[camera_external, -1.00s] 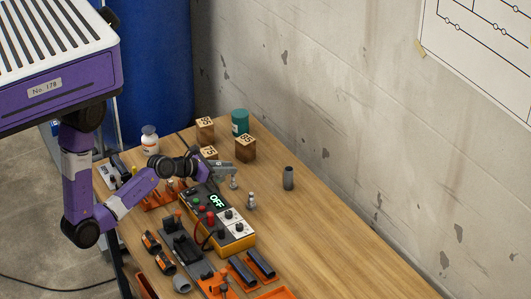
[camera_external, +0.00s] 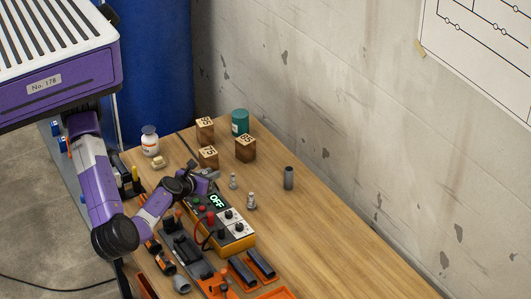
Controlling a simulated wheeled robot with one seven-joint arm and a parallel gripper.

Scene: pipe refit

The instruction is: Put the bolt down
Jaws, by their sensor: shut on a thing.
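My gripper (camera_external: 209,177) is low over the table, at the far end of the yellow meter and just left of a small silver bolt-like piece. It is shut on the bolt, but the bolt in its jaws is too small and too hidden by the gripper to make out. The small silver piece (camera_external: 233,181) stands upright on the wood, apart from the gripper. A second silver piece (camera_external: 251,201) stands nearer the camera, right of the meter.
The yellow meter (camera_external: 236,238) reads OFF. Wooden blocks (camera_external: 246,148), a teal can (camera_external: 240,122) and a white bottle (camera_external: 150,141) stand at the back. A dark cylinder (camera_external: 288,178) stands toward the wall. Orange trays (camera_external: 275,294) lie in front. The table's right side is clear.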

